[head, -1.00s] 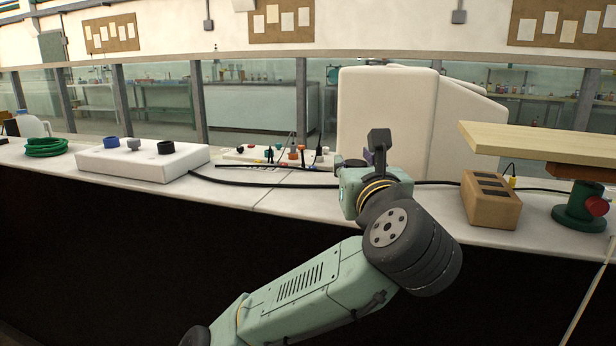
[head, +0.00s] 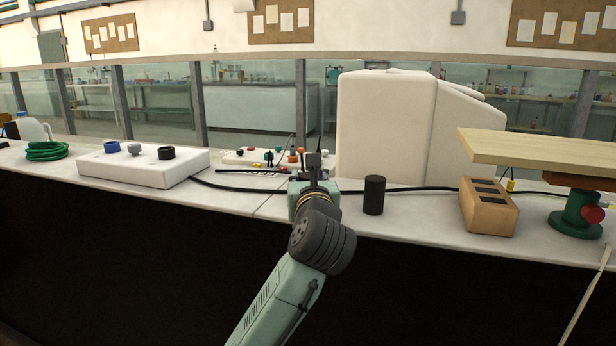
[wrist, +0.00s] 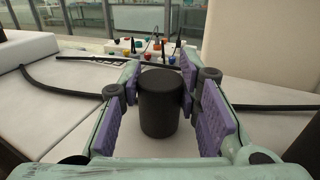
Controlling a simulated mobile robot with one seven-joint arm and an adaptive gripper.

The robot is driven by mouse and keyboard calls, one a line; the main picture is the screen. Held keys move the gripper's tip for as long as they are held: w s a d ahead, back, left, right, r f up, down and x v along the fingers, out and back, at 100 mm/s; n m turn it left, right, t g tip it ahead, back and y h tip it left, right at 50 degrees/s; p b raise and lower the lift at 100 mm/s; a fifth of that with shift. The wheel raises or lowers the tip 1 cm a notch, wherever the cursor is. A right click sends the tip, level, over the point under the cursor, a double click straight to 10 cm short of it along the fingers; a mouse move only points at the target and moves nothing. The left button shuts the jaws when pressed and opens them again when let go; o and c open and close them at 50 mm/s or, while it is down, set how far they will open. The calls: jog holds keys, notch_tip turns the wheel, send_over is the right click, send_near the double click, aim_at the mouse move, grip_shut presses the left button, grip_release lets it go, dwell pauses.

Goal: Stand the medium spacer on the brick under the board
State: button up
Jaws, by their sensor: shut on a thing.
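My gripper (wrist: 160,88) is shut on a black cylinder, the medium spacer (wrist: 158,108), which stands upright between its purple pads in the wrist view. My arm hides this spacer in the head view, and I cannot tell whether it touches the bench. Another black cylinder (head: 374,195) stands upright on the bench right of my gripper (head: 314,172). The tan brick (head: 488,207), with several dark slots in its top, sits farther right on the bench. The pale wooden board (head: 535,148) is above it, its left end over the brick with a gap between.
A green jack with a red knob (head: 578,213) stands under the board. A white box with knobs (head: 140,168) and a green hose coil (head: 46,151) lie left. A black cable crosses the bench. A large white block (head: 387,125) stands behind.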

jog(key=shift+f, duration=0.1)
jog(key=shift+f, duration=0.15)
jog(key=o, duration=1.2)
jog(key=shift+r, duration=0.3)
jog(key=s+d+b, duration=0.1)
jog(key=s, duration=1.1)
jog(key=shift+b, duration=0.35)
